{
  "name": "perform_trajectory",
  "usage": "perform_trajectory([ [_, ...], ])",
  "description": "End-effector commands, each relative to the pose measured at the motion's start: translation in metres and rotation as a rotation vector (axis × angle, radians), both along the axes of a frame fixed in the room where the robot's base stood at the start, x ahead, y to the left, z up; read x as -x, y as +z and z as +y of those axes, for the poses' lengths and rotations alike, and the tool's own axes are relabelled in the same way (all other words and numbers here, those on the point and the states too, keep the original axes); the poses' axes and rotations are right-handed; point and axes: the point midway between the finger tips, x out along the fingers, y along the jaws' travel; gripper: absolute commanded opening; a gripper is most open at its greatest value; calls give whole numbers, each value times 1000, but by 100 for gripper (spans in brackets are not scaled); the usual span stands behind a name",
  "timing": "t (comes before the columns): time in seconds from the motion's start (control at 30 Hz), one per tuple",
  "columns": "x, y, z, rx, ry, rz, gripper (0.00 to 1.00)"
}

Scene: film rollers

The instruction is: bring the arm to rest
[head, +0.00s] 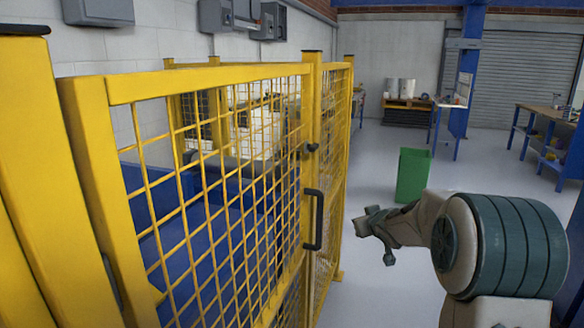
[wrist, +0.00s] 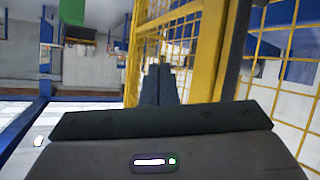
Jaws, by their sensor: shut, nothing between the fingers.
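My gripper (head: 376,237) is at the end of my arm, right of the yellow mesh cage in the head view. It is shut and empty. It points left, toward the cage door, and is apart from it in the head view. In the wrist view my gripper's fingers (wrist: 159,84) are together, with the yellow cage frame (wrist: 205,60) behind them. My arm (head: 500,240) is bent, with its large grey-green joint at the lower right.
The yellow mesh door (head: 312,120) has a black handle (head: 313,220) close left of my gripper. A green bin (head: 413,175) stands on the floor beyond my arm. A blue column (head: 466,75) and workbenches (head: 548,115) are farther back. Open grey floor lies between.

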Motion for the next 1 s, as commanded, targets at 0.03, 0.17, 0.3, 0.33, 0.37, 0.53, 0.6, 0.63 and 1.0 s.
perform_trajectory([
  [0.03, 20, 22, 1, 15, -38, 32, 0],
  [0.17, 72, 45, 1, 34, -134, 137, 0],
  [0.3, 136, 62, 4, 33, -219, 266, 0],
  [0.33, 151, 65, 5, 31, -235, 296, 0],
  [0.37, 166, 67, 6, 26, -248, 325, 0],
  [0.53, 255, 76, 19, -11, -301, 506, 0],
  [0.6, 293, 77, 26, -35, -309, 583, 0],
  [0.63, 308, 77, 30, -45, -309, 615, 0],
  [1.0, 419, 69, 61, -138, -267, 861, 0],
])
